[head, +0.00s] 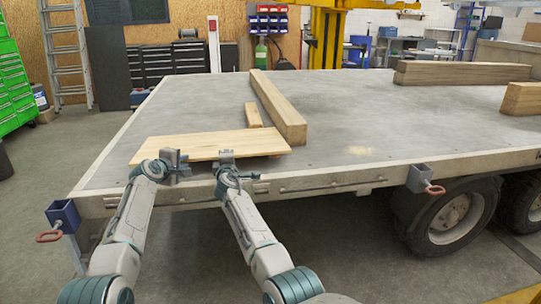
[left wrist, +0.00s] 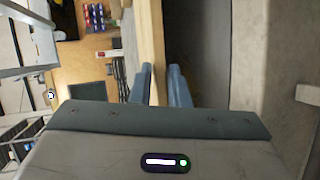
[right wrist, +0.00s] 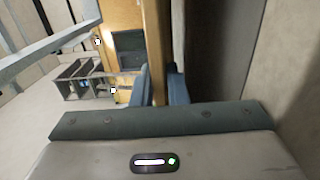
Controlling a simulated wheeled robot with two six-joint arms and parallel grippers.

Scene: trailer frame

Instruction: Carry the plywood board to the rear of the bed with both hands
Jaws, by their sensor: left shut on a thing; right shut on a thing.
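The plywood board (head: 205,146) is a thin, light wooden sheet, lying flat over the near left part of the grey trailer bed (head: 190,100). I cannot tell whether it touches the bed or hangs just above it. My left gripper (head: 174,158) is shut on its near edge left of the middle. My right gripper (head: 226,156) is shut on the same edge further right. In the left wrist view the board (left wrist: 152,40) stands between the two blue fingers. In the right wrist view the board (right wrist: 156,50) is also between the fingers.
A long timber beam (head: 276,105) lies on the bed, its near end close to the board's right end. A small wood block (head: 253,115) lies beside it. More timbers (head: 462,72) lie at the right. The bed's left part is clear. A blue stake pocket (head: 62,214) marks the near left corner.

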